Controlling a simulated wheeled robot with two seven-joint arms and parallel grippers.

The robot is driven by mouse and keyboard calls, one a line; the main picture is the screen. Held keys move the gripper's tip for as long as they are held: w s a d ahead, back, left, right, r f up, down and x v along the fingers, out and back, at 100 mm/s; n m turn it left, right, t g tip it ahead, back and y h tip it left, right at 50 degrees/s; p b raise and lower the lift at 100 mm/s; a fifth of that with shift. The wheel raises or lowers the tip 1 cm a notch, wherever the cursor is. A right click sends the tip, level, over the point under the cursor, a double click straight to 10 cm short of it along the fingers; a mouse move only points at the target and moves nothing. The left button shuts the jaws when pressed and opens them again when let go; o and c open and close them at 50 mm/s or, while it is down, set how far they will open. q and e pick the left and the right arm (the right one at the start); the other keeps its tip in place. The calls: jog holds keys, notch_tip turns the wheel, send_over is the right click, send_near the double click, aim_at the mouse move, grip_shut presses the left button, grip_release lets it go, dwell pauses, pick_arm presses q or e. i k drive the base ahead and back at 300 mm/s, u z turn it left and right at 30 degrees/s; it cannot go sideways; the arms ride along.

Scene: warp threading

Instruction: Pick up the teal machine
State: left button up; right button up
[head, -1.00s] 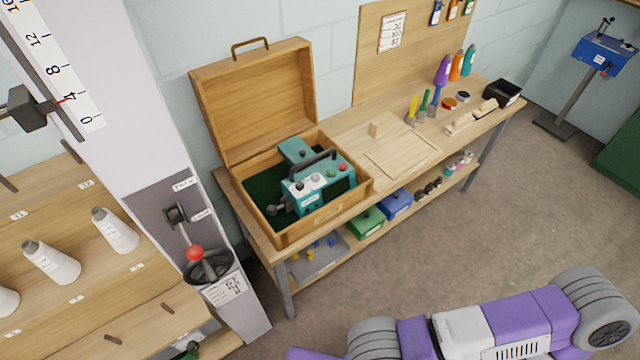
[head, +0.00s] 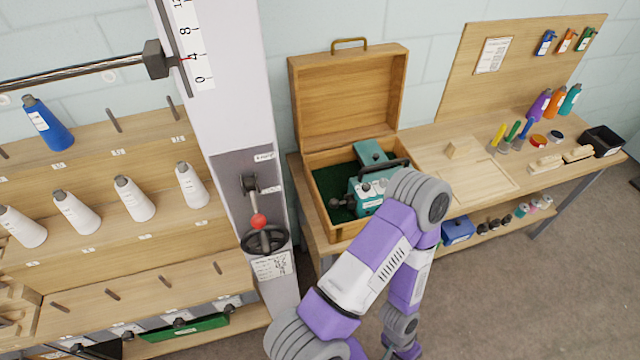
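The teal machine (head: 369,190) sits inside the open wooden box (head: 348,229) on the workbench. It has a dark carrying handle (head: 391,164) on top and a dark knob at its left side. My purple and grey arm crosses in front of it and hides its right part and the box's front right. I cannot see a gripper or fingertips on this arm, and no other gripper is in view.
A pillar with a red-knobbed lever (head: 258,221) and a black handwheel (head: 264,240) stands left of the bench. A spool rack (head: 97,227) is further left. A wooden board (head: 482,190), bottles and brushes occupy the bench's right side.

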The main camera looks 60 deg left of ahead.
aim_at(365, 205)
jog(key=u, duration=0.25)
jog(key=i, duration=1.1)
jog(key=u, duration=1.05)
